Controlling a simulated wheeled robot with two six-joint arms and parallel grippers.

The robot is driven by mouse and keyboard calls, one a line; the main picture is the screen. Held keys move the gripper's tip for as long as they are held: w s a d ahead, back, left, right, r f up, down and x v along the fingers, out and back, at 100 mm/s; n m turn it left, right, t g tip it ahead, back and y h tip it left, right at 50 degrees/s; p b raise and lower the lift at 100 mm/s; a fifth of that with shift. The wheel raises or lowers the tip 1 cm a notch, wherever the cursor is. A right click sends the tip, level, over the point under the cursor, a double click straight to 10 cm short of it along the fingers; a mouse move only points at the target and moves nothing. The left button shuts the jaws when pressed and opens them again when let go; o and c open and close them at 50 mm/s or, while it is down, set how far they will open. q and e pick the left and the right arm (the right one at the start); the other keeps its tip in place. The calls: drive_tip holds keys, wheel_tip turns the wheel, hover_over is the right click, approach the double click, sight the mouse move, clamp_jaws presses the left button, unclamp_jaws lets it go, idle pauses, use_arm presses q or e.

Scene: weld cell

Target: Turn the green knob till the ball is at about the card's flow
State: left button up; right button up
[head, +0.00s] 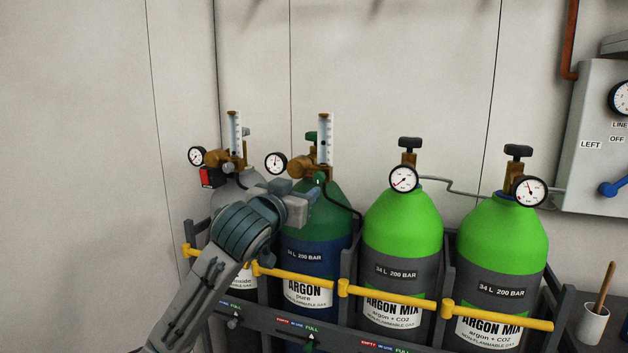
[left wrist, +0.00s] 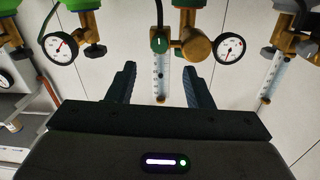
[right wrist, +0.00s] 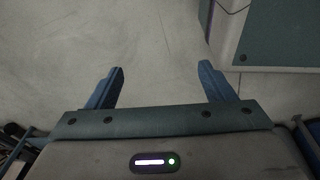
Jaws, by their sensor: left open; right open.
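The green knob (left wrist: 159,45) shows in the left wrist view, at the brass regulator beside a clear flow tube (left wrist: 161,82). In the head view the flow tube (head: 326,135) stands upright above the dark green-shouldered argon cylinder (head: 325,207), with a small dark ball (head: 324,143) around mid-height. My left gripper (head: 312,190) is in front of this regulator. In the left wrist view its open fingers (left wrist: 160,80) stand either side of the tube, with nothing between them gripped. My right gripper (right wrist: 162,82) is open and empty over the floor. I cannot make out a flow card.
A grey cylinder (head: 237,190) with a second flow tube (head: 234,132) stands left. Two bright green argon mix cylinders (head: 403,225) stand right. Yellow bars (head: 385,297) cross the rack front. A grey panel (head: 592,140) hangs at right; a cup (head: 592,325) stands below it.

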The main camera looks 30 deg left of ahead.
sight(317, 179)
use_arm(q)
drive_tip(key=w, duration=0.2)
drive_tip(key=w+a+p, duration=0.1)
drive_tip(key=w, duration=0.5)
drive_tip(key=shift+w+a+p, duration=0.15)
drive_tip(key=shift+a+p, duration=0.15)
use_arm(e)
drive_tip(key=s+f, duration=0.3)
drive_tip(key=s, duration=0.1)
drive_tip(key=shift+s+d+f, duration=0.1)
drive_tip(key=shift+d+f, duration=0.1)
drive_tip(key=shift+d, duration=0.1)
